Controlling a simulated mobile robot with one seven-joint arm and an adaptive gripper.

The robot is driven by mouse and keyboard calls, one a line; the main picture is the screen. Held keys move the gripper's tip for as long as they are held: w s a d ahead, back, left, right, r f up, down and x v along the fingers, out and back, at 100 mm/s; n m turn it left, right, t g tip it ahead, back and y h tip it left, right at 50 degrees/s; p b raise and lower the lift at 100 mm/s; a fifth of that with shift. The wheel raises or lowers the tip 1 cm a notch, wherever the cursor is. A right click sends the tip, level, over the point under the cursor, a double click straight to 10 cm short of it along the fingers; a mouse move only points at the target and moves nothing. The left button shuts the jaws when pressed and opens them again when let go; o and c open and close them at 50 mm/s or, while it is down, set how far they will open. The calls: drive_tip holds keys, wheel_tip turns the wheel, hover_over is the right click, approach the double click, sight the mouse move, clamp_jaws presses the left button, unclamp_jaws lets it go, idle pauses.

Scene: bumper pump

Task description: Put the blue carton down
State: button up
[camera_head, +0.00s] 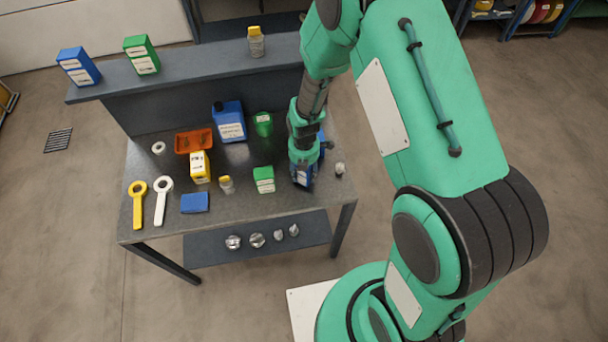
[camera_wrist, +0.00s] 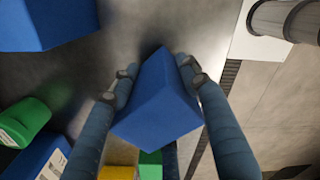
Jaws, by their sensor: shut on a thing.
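In the wrist view the blue carton (camera_wrist: 158,105) fills the space between the two dark fingers of my gripper (camera_wrist: 160,82), with a finger against each side. My gripper is shut on it. I cannot tell whether its underside touches the bench top.
A green carton (camera_head: 263,179) and green can (camera_head: 263,123) stand left of my gripper. A small pale item (camera_head: 340,168) lies just right. A large blue container (camera_head: 229,121), orange tray (camera_head: 194,141) and yellow container (camera_head: 200,166) stand farther left. Bare bench (camera_head: 235,205) shows in front.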

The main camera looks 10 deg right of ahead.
drive_tip(key=shift+f, duration=0.85)
drive_tip(key=shift+f, duration=0.1)
drive_tip(key=o, duration=1.3)
wheel_tip(320, 180, up, 12)
drive_tip(key=shift+r, duration=0.1)
